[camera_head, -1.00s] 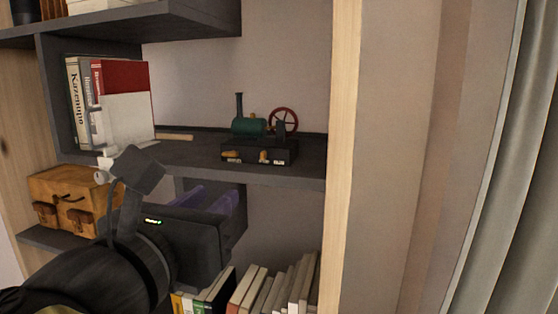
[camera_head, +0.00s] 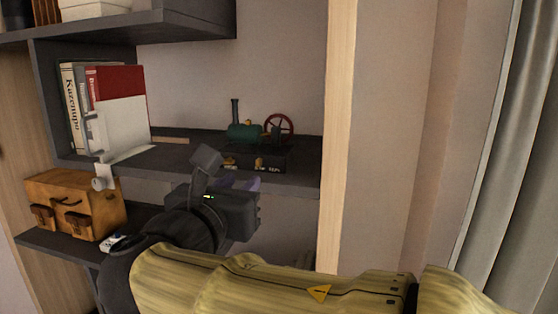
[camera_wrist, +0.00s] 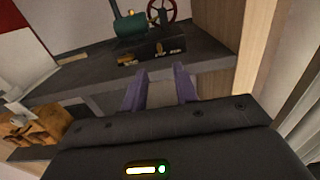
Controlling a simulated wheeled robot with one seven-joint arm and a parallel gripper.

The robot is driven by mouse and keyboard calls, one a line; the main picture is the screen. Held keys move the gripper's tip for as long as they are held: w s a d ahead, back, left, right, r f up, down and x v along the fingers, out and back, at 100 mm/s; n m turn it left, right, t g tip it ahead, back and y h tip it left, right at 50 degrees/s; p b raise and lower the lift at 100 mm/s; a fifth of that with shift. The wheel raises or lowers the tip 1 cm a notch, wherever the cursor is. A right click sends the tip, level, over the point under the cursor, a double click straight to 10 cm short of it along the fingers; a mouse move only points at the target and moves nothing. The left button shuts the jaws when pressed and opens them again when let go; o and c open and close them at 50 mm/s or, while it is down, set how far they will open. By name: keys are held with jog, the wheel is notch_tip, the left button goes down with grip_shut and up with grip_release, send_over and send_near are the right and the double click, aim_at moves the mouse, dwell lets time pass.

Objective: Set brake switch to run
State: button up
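A small model steam engine stands on the middle shelf, with a green boiler (camera_head: 243,133), a red flywheel (camera_head: 279,128) and a black base (camera_head: 285,160). It also shows at the top of the wrist view, with the boiler (camera_wrist: 130,27) and base (camera_wrist: 145,52). Two small orange switch knobs sit on the base front, a left one (camera_head: 229,162) and a right one (camera_head: 259,163). Their labels are too small to read, so I cannot tell which is the brake or its setting. My gripper (camera_wrist: 161,70) has its purple fingers apart, empty, below and in front of the base.
The dark shelf (camera_head: 180,157) has its front edge between my gripper and the engine. Books (camera_head: 75,108) and a white sheet stand left. A light wooden upright (camera_head: 337,130) closes the right side. An orange-brown case (camera_head: 75,203) sits on the lower left shelf.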

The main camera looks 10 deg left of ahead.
aim_at(258, 166)
jog(key=w, duration=0.2)
jog(key=w+p, duration=0.1)
jog(key=w, duration=0.2)
jog(key=w+p, duration=0.1)
jog(key=w, duration=0.1)
jog(key=shift+w+d, duration=0.3)
jog(key=shift+w, duration=0.05)
grip_shut()
